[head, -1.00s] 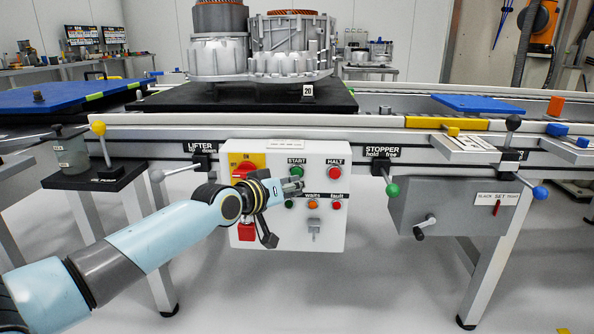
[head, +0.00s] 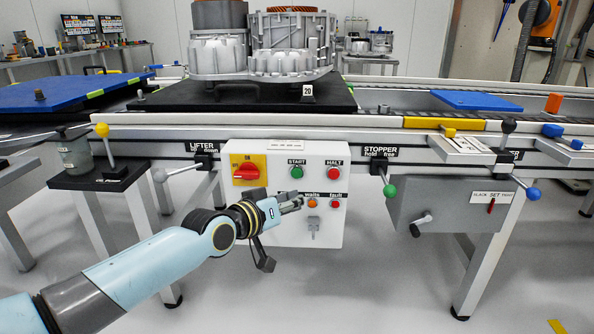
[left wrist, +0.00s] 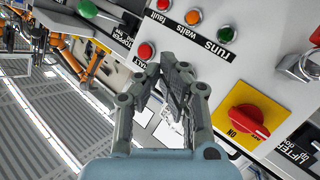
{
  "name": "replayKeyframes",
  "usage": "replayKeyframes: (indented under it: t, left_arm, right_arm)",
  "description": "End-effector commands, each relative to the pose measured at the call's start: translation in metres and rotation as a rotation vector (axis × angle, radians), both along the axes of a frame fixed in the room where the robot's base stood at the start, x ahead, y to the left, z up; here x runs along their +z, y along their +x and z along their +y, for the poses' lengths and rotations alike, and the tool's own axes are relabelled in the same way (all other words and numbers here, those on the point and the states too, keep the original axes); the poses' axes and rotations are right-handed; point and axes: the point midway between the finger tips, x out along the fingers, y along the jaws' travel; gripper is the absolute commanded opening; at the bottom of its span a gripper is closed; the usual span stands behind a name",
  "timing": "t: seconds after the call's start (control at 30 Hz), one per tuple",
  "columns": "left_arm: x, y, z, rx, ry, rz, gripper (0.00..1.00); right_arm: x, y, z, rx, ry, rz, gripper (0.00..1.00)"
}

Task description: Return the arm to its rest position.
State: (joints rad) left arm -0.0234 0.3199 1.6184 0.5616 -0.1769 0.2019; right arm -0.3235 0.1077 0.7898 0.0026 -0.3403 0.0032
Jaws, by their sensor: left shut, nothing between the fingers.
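My left gripper (head: 290,201) is in front of the white control box (head: 270,230) in the head view, at about the height of its lower lamp row. Its fingers are shut and empty. In the left wrist view the shut fingers (left wrist: 176,75) show in front of the box, whose red rotary switch on a yellow plate (left wrist: 247,121) is to their right. The same switch (head: 246,171) shows at the upper left of the box in the head view. The green START button (head: 297,172) and red HALT button (head: 334,174) are above the gripper. My right gripper is not in view.
A stator housing (head: 290,45) stands on a black plate (head: 240,98) on the conveyor above. The STOPPER lever with a green knob (head: 389,191) and a grey box (head: 450,205) are to the right. The LIFTER lever (head: 160,174) is left. Open floor lies below.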

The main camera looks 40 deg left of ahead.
Motion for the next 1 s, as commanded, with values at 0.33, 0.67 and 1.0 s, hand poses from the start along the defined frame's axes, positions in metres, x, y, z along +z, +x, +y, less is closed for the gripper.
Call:
replayKeyframes:
  t: [0.33,0.67,1.0]
  left_arm:
    - [-0.001,0.0,0.0,0.0,0.0,0.001,0.0]
    - [-0.001,0.0,0.0,0.0,0.0,0.001,0.0]
    - [-0.112,-0.075,-0.004,0.043,-0.002,0.25,0.0]
  right_arm:
    - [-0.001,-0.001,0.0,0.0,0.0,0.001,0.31]
    - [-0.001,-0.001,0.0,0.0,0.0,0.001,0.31]
    - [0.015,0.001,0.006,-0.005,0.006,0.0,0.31]
